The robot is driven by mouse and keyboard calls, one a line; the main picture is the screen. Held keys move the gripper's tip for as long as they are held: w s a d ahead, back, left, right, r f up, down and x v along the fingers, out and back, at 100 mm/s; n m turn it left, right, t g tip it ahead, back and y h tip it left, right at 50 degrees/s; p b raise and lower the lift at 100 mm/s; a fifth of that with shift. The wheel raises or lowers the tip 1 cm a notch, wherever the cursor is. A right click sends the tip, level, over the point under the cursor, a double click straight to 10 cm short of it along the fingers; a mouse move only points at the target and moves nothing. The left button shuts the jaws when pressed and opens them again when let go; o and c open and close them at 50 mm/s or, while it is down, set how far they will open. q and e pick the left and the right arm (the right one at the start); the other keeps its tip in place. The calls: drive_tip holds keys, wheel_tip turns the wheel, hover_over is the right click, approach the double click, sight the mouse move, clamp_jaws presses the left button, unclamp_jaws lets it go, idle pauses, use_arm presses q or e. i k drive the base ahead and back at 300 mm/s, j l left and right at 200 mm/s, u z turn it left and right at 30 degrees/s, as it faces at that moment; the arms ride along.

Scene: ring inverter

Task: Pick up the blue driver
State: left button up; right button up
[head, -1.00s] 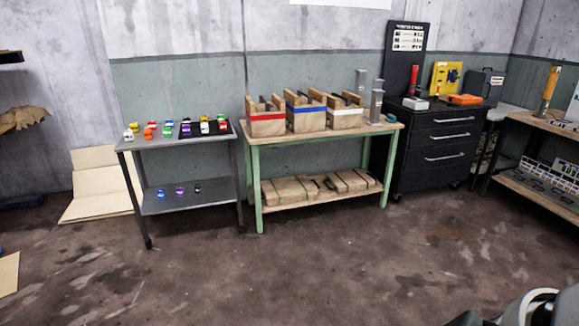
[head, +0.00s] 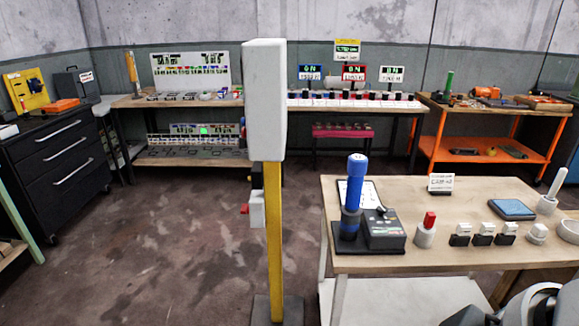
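A blue driver (head: 354,190) stands upright in a black base (head: 383,232) on the near wooden workbench (head: 400,262) at the right. Its lower end is hidden in the base. Neither of my grippers shows in the head view. Only a piece of my own arm or body shows at the bottom right corner.
A yellow post with a white box (head: 264,100) stands on the floor left of the workbench. The bench also holds a red-topped holder (head: 426,231), several small black-and-white blocks and a blue pad (head: 512,209). Brown floor (head: 160,240) is open at the left.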

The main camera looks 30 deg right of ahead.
sight(357, 165)
drive_tip(key=z, duration=1.4)
drive_tip(key=i+j+z, duration=0.2)
drive_tip(key=i+j, duration=0.45)
drive_tip(key=i+j+z, duration=0.25)
drive_tip(key=i+j, duration=0.4)
drive_tip(key=j, duration=0.15)
